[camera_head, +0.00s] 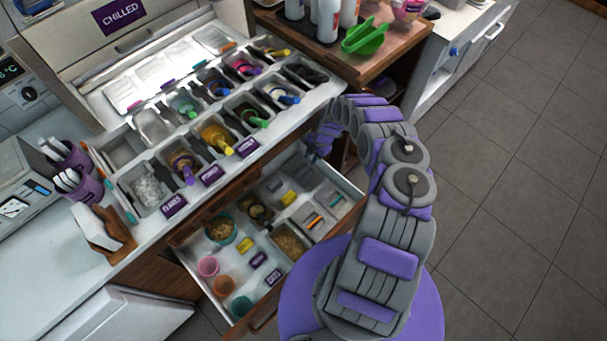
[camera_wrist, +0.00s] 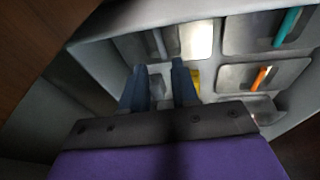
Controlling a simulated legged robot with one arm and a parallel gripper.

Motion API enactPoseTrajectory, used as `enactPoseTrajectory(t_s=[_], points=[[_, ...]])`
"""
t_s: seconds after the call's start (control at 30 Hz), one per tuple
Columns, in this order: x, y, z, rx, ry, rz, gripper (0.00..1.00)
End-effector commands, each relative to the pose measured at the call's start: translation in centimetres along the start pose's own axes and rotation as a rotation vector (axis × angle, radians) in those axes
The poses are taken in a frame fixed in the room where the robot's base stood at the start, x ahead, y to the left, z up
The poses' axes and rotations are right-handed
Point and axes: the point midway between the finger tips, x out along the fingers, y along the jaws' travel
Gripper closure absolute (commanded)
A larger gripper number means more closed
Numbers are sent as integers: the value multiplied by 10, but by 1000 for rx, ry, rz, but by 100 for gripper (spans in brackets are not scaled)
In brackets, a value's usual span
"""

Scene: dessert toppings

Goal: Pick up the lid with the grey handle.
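The lid with the grey handle (camera_wrist: 195,40) lies in a back compartment of the open drawer, in the wrist view's upper middle. Its grey bar handle (camera_wrist: 160,42) shows just beyond my fingertips. My gripper (camera_wrist: 158,66) is open; its two dark blue fingers are apart, with nothing visibly held between them. The handle lines up with the gap between the fingers; I cannot tell the height left between them. In the head view my gripper (camera_head: 316,146) hangs over the back of the drawer, and the arm partly covers that area.
Lids with a teal handle (camera_wrist: 287,27) and an orange handle (camera_wrist: 262,77) lie in neighbouring compartments. A yellow item (camera_wrist: 195,77) is by the right finger. The drawer (camera_head: 352,192) has raised walls and dividers. The topping counter (camera_head: 265,140) overhangs its back.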

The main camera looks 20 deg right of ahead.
Motion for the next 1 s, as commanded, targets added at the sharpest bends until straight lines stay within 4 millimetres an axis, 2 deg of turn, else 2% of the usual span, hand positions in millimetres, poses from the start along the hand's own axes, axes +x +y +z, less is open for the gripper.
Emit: enactPoseTrajectory(t_s=[0.03, 0.2, 0.47, 0.7, 0.8, 1.0], points=[[14, -1, -1, 0, 3, -2, 71], [42, -2, -2, 0, 4, -4, 71], [57, -1, 0, 0, 1, -1, 71], [92, 0, -1, 0, 2, -1, 71], [102, 0, -2, 1, 2, -1, 71], [104, -1, -1, 2, 1, 0, 71]])
